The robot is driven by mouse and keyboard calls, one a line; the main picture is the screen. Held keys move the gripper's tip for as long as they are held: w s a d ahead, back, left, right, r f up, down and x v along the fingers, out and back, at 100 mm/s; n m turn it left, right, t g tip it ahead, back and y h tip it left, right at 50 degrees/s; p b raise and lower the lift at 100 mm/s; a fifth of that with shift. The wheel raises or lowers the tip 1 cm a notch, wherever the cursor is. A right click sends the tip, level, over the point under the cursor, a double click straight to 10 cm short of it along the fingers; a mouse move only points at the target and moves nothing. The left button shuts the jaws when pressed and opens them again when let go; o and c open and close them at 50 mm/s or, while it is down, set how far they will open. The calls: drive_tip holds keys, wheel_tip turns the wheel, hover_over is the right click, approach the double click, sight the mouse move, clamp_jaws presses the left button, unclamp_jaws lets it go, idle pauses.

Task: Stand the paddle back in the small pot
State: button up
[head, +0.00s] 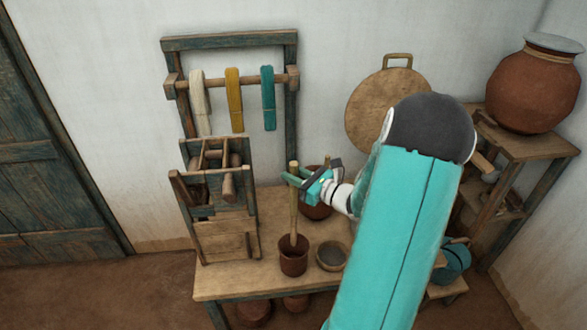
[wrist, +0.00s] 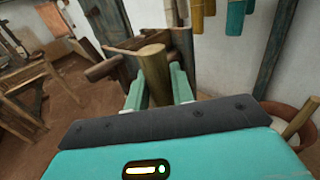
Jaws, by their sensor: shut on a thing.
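The paddle (head: 293,215) is a pale wooden stick, held nearly upright over the table. Its lower end meets the mouth of the small brown pot (head: 293,262); I cannot tell how deep inside it reaches. My gripper (head: 296,179) is shut on the paddle's upper part, with a short length showing above the fingers. In the wrist view, the paddle's top (wrist: 153,62) stands between my gripper's two green fingers (wrist: 158,90). The small pot is not clearly visible in the wrist view.
A shallow bowl (head: 331,256) sits right of the small pot. A larger pot (head: 316,208) with a stick stands behind, close to my gripper. A wooden rack (head: 226,240) stands at left. Hanks of yarn (head: 234,100) hang behind. The table (head: 225,281) has free room in front.

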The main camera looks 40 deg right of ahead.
sight(297, 211)
drive_tip(key=shift+f, duration=7.2)
drive_tip(key=o, duration=1.1)
drive_tip(key=shift+c, duration=0.2)
drive_tip(key=v, duration=1.3)
drive_tip(key=shift+s, duration=0.4)
